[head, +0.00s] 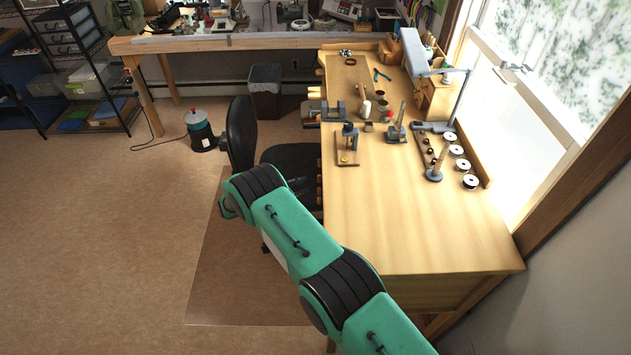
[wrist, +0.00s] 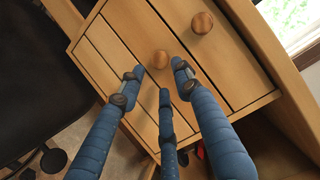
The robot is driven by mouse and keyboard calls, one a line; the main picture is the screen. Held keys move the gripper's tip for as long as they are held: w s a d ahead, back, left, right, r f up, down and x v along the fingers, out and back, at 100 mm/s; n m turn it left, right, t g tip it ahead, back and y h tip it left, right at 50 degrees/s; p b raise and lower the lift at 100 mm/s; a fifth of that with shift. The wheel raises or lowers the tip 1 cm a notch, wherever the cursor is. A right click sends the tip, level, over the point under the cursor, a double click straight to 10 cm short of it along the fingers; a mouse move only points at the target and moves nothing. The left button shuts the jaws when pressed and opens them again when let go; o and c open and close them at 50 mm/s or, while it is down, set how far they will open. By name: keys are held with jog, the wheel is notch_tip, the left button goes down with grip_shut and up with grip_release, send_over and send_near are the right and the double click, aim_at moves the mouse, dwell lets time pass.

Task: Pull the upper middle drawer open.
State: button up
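The wrist view shows a light wooden drawer unit with several fronts, seen tilted. I cannot tell for sure which front is the upper middle drawer. My gripper (wrist: 161,76) has three blue fingers, spread apart and empty. The drawers look shut. In the head view the gripper and drawer fronts are hidden.
The wooden workbench (head: 420,215) carries small tools, spools and a lamp (head: 455,105). A black chair (head: 290,160) stands against its left side, close to my arm; it also fills the left of the wrist view (wrist: 40,70). Open floor (head: 100,250) lies to the left.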

jog(key=x, duration=0.7)
jog(key=shift+b, duration=0.3)
grip_shut()
